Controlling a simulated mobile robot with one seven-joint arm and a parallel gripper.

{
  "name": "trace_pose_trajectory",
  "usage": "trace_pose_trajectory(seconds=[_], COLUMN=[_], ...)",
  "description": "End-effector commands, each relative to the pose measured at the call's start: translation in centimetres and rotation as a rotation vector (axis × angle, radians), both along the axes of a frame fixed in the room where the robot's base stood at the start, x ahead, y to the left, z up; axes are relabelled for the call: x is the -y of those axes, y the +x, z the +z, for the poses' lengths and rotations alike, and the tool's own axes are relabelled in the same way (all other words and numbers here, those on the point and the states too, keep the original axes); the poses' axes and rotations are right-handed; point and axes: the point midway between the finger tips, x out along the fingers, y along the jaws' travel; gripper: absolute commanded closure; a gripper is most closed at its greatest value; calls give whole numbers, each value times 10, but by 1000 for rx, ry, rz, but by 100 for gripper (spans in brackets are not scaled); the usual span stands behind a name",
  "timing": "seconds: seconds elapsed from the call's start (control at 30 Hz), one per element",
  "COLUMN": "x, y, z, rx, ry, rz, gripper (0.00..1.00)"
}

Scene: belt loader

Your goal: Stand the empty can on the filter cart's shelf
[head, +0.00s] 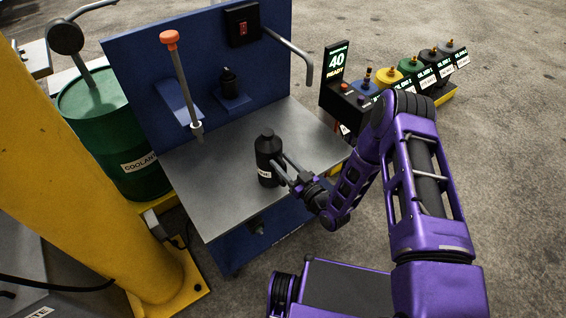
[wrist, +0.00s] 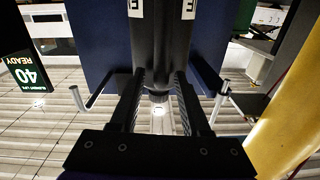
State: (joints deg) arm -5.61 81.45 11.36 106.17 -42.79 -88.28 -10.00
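The empty can (head: 265,148), a black bottle-shaped can with a narrow cap and a white label low down, is upright over the front part of the filter cart's grey shelf (head: 215,195). My gripper (head: 280,170) reaches it from the right, with one finger on each side of its body. In the wrist view, which is upside down, the can (wrist: 158,45) fills the space between the fingers (wrist: 158,80), with no clear gap. Its base is cut off there. I cannot tell whether its base touches the shelf.
The cart's blue back panel (head: 140,60) carries an orange-topped rod (head: 180,75) and a small black fitting (head: 229,82). A green coolant drum (head: 95,125) and yellow post (head: 75,165) stand left. A display reading 40 READY (head: 337,62) and several coloured containers (head: 410,70) stand right.

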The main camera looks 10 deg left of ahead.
Motion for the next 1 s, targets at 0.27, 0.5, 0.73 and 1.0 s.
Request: trace_pose_trajectory(seconds=[0.27,0.5,0.73,1.0], x=[0,19,58,89], y=[0,-15,-47,-72], z=[1,3,2,2], rx=[0,-4,-5,-1], ry=[0,-1,-1,0], rz=[0,-3,-3,-2], gripper=[52,52,52,52])
